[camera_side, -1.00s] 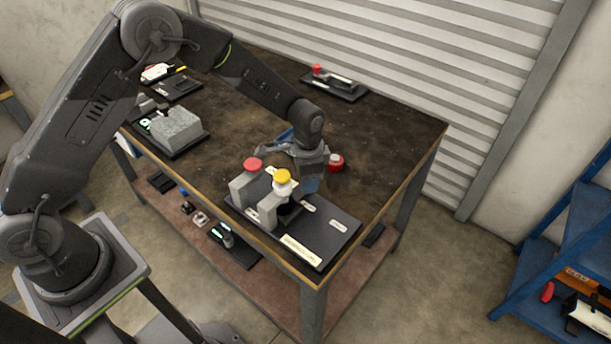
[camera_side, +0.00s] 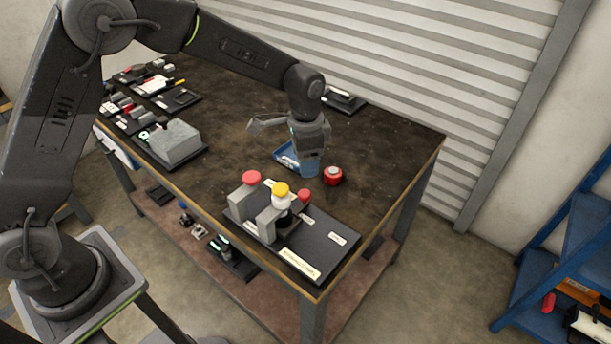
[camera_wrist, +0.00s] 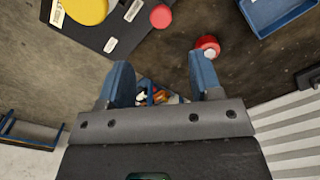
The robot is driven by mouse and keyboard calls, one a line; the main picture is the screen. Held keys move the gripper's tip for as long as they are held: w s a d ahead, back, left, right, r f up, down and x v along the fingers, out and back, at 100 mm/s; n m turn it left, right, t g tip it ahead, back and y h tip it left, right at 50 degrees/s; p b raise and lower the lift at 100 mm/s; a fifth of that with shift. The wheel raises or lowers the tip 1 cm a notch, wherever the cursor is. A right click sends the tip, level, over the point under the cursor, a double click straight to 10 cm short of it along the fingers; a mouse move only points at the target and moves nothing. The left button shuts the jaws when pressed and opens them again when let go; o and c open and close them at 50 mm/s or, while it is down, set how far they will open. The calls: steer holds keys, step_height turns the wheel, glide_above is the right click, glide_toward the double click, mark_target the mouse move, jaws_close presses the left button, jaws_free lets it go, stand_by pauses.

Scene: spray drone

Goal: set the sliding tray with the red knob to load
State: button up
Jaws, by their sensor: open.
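A dark board (camera_side: 325,245) with white labels lies at the table's near corner. It carries two grey blocks, a red-capped one (camera_side: 251,178) and a yellow-capped one (camera_side: 280,188). A smaller red knob (camera_side: 304,196) shows just behind the yellow cap. I cannot tell which red part belongs to the sliding tray, and the labels are too small to read. In the wrist view the yellow cap (camera_wrist: 85,10) and a red knob (camera_wrist: 161,16) are at the top. My gripper (camera_side: 309,170) is open and empty, pointing down behind the board; its blue fingers (camera_wrist: 160,82) are apart.
A red round button-like piece (camera_side: 333,177) is close to my gripper's right. A blue tray (camera_side: 286,158) lies behind it. A grey block on a dark base (camera_side: 175,140) and several small devices stand at the left.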

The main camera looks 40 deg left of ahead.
mark_target(305, 193)
step_height(305, 193, up, 4)
steer(key=shift+f, duration=0.2)
step_height(305, 193, down, 14)
steer(key=m, duration=1)
steer(key=shift+a, duration=0.15)
steer(key=shift+c, duration=0.3)
jaws_close()
stand_by(0.5)
